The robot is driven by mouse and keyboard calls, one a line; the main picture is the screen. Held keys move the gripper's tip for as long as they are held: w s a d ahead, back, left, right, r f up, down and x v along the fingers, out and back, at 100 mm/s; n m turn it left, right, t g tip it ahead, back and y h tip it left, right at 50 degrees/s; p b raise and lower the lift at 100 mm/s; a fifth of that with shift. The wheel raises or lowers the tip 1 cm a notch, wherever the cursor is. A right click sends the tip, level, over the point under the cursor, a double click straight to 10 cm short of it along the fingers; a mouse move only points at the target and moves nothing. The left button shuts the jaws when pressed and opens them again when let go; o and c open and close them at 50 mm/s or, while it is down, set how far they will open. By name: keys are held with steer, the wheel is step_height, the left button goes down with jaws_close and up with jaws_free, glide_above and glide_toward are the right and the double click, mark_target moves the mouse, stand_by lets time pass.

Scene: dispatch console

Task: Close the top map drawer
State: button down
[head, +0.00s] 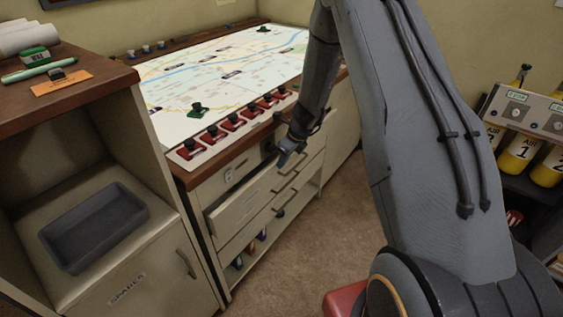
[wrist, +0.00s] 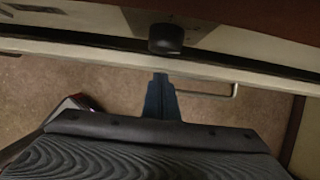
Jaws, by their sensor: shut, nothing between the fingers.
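The top map drawer (head: 246,205) is a pale drawer front under the map table, standing out a little from the cabinet. Its bar handle (head: 286,184) is on the front. In the wrist view the drawer's pale edge (wrist: 100,55) runs across the picture, with a handle (wrist: 215,94) below it. My gripper (head: 287,156) is shut and empty, at the drawer's upper front edge. In the wrist view the blue fingers (wrist: 160,92) point up at that edge, left of the handle. I cannot tell whether they touch it.
A dark round knob (wrist: 165,38) sits on the panel above the drawer. A lower drawer (head: 240,238) and an open shelf with small coloured items are beneath. A side cabinet with a grey tray (head: 95,235) stands left. Brown floor (head: 300,245) is clear in front.

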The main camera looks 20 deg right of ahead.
steer(key=s+d+r, duration=0.4)
steer(key=s+r, duration=0.1)
steer(key=r, duration=0.3)
steer(key=shift+s+d+r+b, duration=0.2)
steer(key=shift+s+r+b, duration=0.1)
steer(key=shift+s+r, duration=0.05)
steer(key=c, duration=2.3)
jaws_free()
steer(key=shift+s+r, duration=0.1)
steer(key=shift+r, duration=0.05)
steer(key=shift+o, duration=0.9)
steer(key=shift+f+b, duration=0.2)
steer(key=shift+b, duration=0.1)
steer(key=n+t+h+b, duration=0.9)
steer(key=n+h+b, duration=0.15)
steer(key=b, duration=1.65)
glide_toward(296, 165)
steer(key=w+f, duration=0.2)
steer(key=shift+h, duration=0.55)
steer(key=b+x, duration=0.1)
steer(key=x, duration=0.7)
steer(key=shift+d+r, duration=0.15)
steer(key=shift+d, duration=0.15)
